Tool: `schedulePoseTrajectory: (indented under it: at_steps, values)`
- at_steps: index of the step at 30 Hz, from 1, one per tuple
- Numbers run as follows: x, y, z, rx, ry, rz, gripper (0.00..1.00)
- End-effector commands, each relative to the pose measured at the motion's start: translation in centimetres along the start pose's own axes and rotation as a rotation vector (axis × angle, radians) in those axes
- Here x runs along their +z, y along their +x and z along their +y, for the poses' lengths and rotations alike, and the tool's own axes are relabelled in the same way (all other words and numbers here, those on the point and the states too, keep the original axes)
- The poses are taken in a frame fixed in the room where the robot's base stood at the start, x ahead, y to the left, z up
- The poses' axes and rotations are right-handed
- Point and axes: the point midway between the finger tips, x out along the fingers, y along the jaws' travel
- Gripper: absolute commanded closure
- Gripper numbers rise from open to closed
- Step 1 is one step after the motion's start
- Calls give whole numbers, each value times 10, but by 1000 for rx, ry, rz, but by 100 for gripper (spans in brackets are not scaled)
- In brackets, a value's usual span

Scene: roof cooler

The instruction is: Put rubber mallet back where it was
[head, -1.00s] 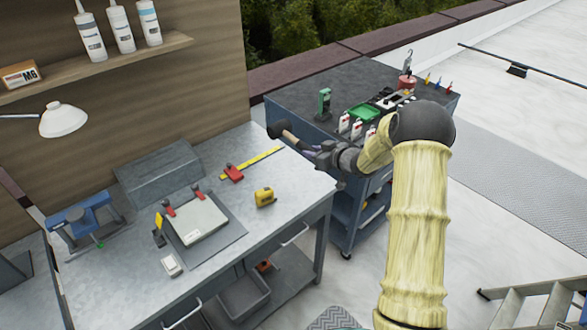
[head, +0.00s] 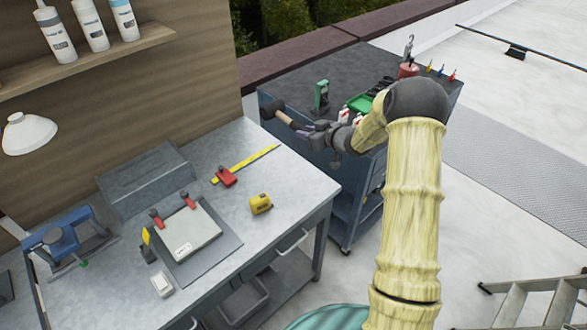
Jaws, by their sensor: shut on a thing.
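The rubber mallet has a black head (head: 272,109) and a light wooden handle, part of which shows. My gripper (head: 312,132) is shut on the handle, and the head sticks out to the left. The mallet is held up in the air near the right back corner of the grey workbench (head: 312,190), in front of the blue tool cart (head: 335,75). My arm hides part of the cart. I cannot tell how high the mallet is above the surfaces.
On the bench are a yellow tape measure (head: 261,203), a red clamp (head: 225,176), a yellow ruler (head: 248,163), a clamped plate (head: 185,235) and a blue vise (head: 68,238). The cart holds a green tool (head: 321,96) and a green tray (head: 360,102). A stepladder (head: 535,300) stands at lower right.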

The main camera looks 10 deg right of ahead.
Motion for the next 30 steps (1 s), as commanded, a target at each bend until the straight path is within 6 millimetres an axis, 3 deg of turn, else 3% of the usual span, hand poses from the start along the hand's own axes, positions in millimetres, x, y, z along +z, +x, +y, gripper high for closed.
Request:
schedulePoseTrajectory:
  at_steps: [13,24,30]
  values:
    - [30,14,-2,-3,-2,4,100]
    - [83,34,0,0,-1,4,100]
    - [92,38,1,1,-1,4,100]
